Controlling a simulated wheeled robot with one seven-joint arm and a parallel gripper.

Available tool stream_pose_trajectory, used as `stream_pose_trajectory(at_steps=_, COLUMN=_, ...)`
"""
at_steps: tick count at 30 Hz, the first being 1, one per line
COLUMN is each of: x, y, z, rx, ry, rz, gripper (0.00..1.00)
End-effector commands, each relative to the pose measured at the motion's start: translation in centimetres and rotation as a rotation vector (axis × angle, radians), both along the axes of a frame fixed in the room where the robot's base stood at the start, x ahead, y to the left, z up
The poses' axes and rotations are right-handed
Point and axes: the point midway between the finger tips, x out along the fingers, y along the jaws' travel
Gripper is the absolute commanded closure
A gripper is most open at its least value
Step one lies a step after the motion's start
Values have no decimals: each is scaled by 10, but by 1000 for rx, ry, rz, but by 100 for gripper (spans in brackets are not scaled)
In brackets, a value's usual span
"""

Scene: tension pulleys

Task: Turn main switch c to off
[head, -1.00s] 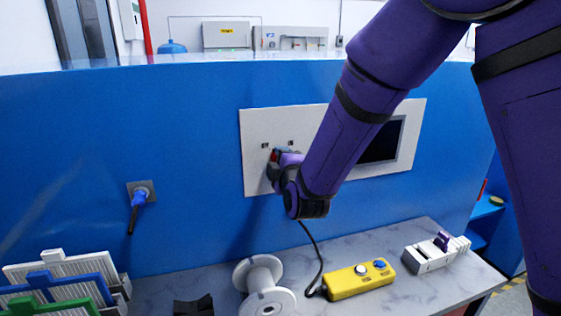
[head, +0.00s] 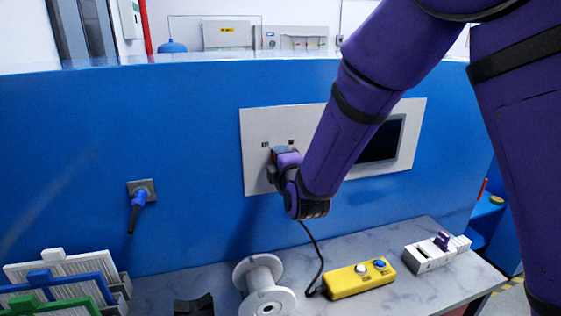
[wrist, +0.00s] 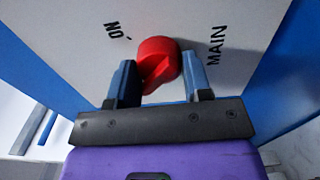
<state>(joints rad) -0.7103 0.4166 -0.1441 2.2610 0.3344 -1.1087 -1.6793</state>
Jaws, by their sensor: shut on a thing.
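The main switch is a red rotary knob (wrist: 157,52) on the white panel (head: 258,122). In the wrist view it sits between the two blue-grey fingers of my gripper (wrist: 158,68), which is shut on it. The "ON" mark (wrist: 115,30) shows to the upper left of the knob and the "MAIN" lettering (wrist: 216,47) to its right. The knob's grip part points down and slightly left in this view. In the head view my gripper (head: 276,160) is at the panel's left part and hides the knob.
A dark screen (head: 382,142) is set in the panel, partly behind my arm. On the worktop below are a white spool (head: 262,285), a yellow control box (head: 358,279) and a grey-white device (head: 436,252).

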Motion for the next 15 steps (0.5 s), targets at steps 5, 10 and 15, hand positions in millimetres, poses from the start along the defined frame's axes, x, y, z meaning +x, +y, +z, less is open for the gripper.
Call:
stream_pose_trajectory(at_steps=5, x=0, y=0, z=-1, rx=-2, ry=2, rz=1, gripper=31)
stream_pose_trajectory(at_steps=10, x=0, y=0, z=-1, rx=0, ry=1, rz=0, gripper=31)
stream_pose_trajectory(at_steps=15, x=-7, y=-2, z=-1, rx=-1, ry=2, rz=1, gripper=31)
